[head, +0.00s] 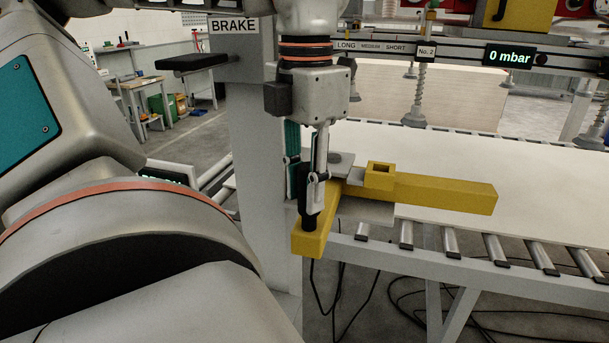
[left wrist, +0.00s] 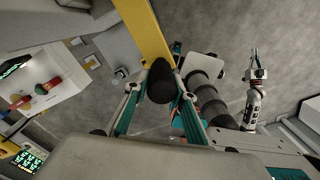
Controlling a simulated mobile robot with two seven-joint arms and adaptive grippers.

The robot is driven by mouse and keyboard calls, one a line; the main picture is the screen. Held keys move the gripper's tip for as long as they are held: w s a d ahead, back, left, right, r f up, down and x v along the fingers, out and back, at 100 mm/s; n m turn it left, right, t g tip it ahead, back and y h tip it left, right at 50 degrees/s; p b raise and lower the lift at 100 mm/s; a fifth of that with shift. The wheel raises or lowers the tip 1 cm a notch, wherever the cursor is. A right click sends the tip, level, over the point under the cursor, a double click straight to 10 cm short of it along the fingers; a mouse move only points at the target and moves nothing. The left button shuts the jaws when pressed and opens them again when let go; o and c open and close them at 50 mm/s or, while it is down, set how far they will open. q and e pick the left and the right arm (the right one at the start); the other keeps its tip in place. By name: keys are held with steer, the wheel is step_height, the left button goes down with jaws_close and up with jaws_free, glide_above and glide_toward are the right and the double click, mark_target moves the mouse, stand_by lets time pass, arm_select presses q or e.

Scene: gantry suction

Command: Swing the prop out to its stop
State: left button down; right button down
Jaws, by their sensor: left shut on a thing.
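The prop is a yellow bar (head: 445,193) lying along the near edge of the roller table, with a square socket on top and a short yellow end (head: 310,241) jutting out past the table's corner. A black upright handle (head: 308,222) stands on that short end. My left gripper (head: 312,190) points down and is shut on the handle. In the left wrist view the handle's black knob (left wrist: 161,82) sits between the fingers, with the yellow bar (left wrist: 147,36) beyond it. My right gripper (left wrist: 256,62) shows small in the left wrist view; its jaws are too small to judge.
The roller table (head: 455,240) carries a large pale sheet (head: 540,170). A grey post (head: 257,130) with a BRAKE sign (head: 233,26) stands just left of my gripper. Suction cups (head: 414,118) hang above the sheet. A display (head: 509,56) reads 0 mbar.

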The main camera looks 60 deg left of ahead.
arm_select(q)
steer(key=shift+w+a+r, duration=0.25)
steer(key=shift+a, duration=0.05)
steer(key=c, duration=1.7)
jaws_free()
steer(key=shift+w, duration=0.1)
steer(key=shift+a+f, duration=0.15)
steer(key=shift+f, duration=0.05)
steer(key=shift+r, duration=0.1)
step_height(320, 180, up, 12)
steer(key=shift+f, duration=0.1)
